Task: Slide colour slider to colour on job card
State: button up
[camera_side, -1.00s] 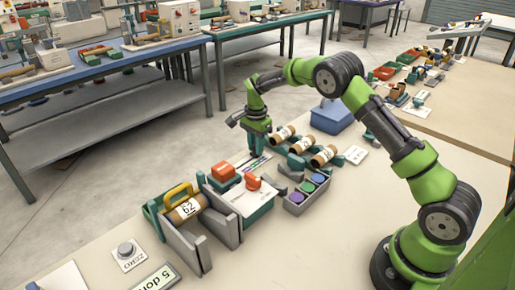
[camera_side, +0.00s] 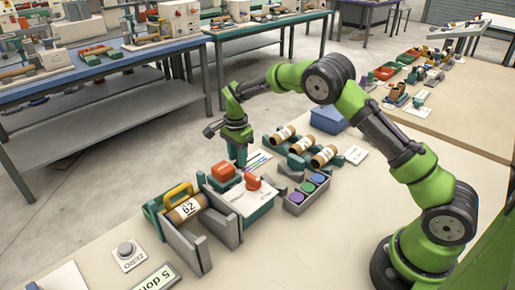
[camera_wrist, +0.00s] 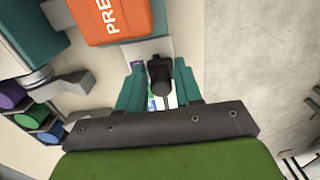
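My gripper (camera_side: 240,162) points down at the far end of the winder, beside an orange block (camera_side: 223,171). In the wrist view its teal fingers (camera_wrist: 160,80) stand open on either side of a black slider knob (camera_wrist: 160,76), with narrow gaps. A strip with coloured bands (camera_side: 257,161) lies beside the gripper; parts of it show between the fingers in the wrist view (camera_wrist: 158,103). The band under the knob is hidden. A white card (camera_side: 356,155) lies at the right; I cannot read a colour on it.
The orange press block (camera_wrist: 112,18) is close ahead of the fingers. A grey tray with purple, green and blue spools (camera_side: 307,192) stands to the right. Labelled tubes (camera_side: 300,148) lie in a teal rack behind it. Bare bench (camera_side: 300,245) is free in front.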

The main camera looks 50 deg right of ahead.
jog(key=shift+o, duration=1.1)
jog(key=shift+d, duration=0.2)
jog(key=shift+r, duration=0.1)
notch_tip(320, 180, up, 17)
jog(key=shift+f, duration=0.2)
